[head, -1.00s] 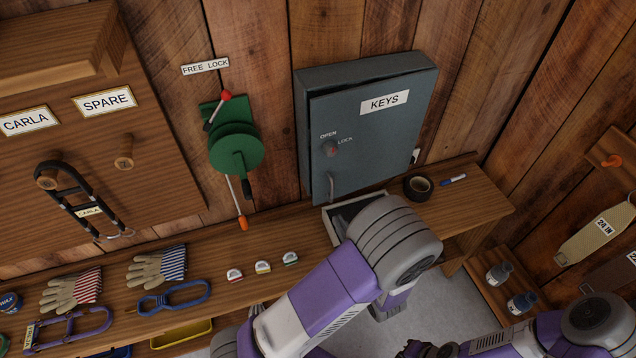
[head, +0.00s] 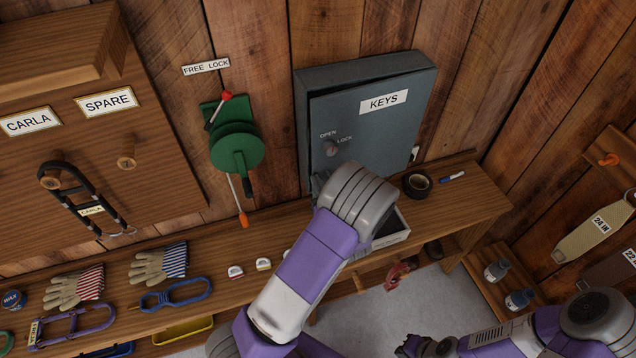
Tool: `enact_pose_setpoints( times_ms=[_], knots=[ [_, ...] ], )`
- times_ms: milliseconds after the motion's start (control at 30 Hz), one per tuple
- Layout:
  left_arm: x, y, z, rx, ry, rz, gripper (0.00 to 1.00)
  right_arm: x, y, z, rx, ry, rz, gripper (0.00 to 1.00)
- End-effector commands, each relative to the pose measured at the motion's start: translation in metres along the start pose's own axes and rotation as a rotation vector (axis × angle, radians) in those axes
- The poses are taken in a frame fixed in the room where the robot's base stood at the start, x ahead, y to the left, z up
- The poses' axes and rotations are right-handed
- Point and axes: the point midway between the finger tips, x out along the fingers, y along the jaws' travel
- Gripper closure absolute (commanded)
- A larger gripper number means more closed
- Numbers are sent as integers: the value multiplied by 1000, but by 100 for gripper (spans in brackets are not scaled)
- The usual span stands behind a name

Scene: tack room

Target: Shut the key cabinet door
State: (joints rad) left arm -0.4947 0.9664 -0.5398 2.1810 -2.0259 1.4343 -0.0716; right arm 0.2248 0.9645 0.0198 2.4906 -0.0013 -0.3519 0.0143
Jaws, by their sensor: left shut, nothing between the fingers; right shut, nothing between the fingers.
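The grey-blue key cabinet (head: 312,80) hangs on the plank wall. Its door (head: 375,130) carries a KEYS label and a knob (head: 330,149) beside OPEN and LOCK markings. A dark gap runs along the door's top and left edges, so it looks slightly ajar; how far is hard to tell. My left wrist covers the door's lower part and its handle. My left gripper (head: 319,184) is at the door's lower left, mostly hidden behind that wrist; contact cannot be seen. My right gripper (head: 414,347) is shut and empty at the bottom edge, far from the cabinet.
A light-rimmed tray (head: 392,239) sits on the bench (head: 470,198) below the cabinet, partly behind my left arm. Black tape (head: 417,185) and a blue marker (head: 452,176) lie right of it. A green lever device (head: 236,150) is on the wall at left.

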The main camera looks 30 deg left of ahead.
Motion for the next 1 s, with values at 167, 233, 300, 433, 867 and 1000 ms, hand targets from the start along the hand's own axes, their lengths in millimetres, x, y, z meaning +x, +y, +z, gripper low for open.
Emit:
enact_pose_setpoints(
  times_ms=[167, 233, 300, 433, 867, 1000],
  knots=[
    [0, 0, 0, 0, 0, 0, 100, 0, 0, 0, 0, 0, 0, 100],
    [0, 0, 0, 0, 0, 0, 100, 0, 0, 0, 0, 0, 0, 100],
    [2, 0, 0, 0, 0, 1, 100, 0, 0, 0, 0, 0, 0, 100],
    [18, 1, -1, -3, 0, 4, 100, 1, 0, 0, 0, 0, 0, 100],
    [46, 3, 2, -3, -7, 6, 100, 2, 1, 0, 0, 0, 0, 100],
    [44, 3, 3, -5, -8, 6, 100, 2, 1, 0, 0, 0, 0, 100]
  ],
)
